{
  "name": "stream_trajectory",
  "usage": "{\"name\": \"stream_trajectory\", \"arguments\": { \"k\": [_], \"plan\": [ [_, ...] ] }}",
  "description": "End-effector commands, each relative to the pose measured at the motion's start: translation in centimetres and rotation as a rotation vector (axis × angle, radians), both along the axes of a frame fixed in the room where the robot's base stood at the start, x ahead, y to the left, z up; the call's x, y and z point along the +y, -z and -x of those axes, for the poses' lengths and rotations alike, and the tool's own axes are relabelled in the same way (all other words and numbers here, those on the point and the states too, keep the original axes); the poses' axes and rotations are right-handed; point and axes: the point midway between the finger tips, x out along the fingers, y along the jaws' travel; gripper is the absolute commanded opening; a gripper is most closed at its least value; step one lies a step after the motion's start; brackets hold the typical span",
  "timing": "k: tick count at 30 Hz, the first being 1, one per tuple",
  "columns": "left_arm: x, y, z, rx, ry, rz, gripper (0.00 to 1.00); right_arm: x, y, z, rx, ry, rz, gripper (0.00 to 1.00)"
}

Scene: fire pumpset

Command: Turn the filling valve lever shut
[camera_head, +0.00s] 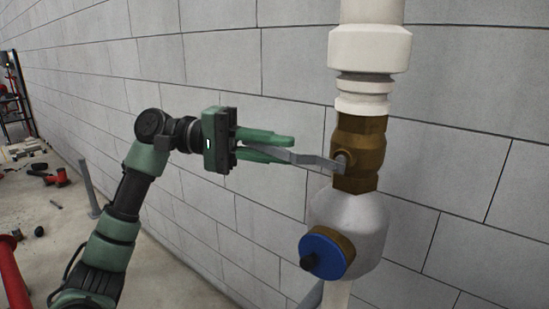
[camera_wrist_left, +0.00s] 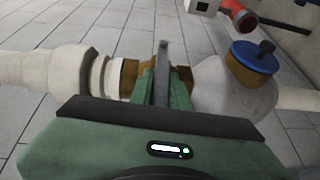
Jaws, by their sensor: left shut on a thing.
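The filling valve is a brass body (camera_head: 358,148) on a vertical white pipe in the head view. Its grey lever (camera_head: 310,160) sticks out to the left, roughly level and across the pipe. My left gripper (camera_head: 275,148) is shut on the lever, with its green fingers along the lever's outer part. In the left wrist view the lever (camera_wrist_left: 163,72) stands between the green fingers (camera_wrist_left: 162,88), in front of the brass valve body (camera_wrist_left: 130,78). My right gripper is in neither view.
A white fitting with a blue cap (camera_head: 322,252) hangs just below the valve. The white pipe (camera_head: 368,50) runs up above it. A grey block wall (camera_head: 270,75) stands close behind. Red parts and debris lie on the floor (camera_head: 40,215) at far left.

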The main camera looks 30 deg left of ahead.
Motion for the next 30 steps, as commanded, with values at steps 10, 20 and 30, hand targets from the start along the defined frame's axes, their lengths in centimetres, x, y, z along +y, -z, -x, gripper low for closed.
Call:
{"name": "stream_trajectory", "arguments": {
  "k": [10, 20, 30],
  "plan": [
    [0.0, 0.5, 0.0, 0.004, 0.000, 0.083, 0.00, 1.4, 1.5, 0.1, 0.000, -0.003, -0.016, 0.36],
    [0.0, 0.4, 0.0, 0.006, 0.001, 0.088, 0.00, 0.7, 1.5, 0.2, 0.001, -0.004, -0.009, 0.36],
    [0.0, 0.6, 0.0, 0.006, 0.002, 0.083, 0.39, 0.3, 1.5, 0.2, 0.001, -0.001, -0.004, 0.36]
  ]
}}
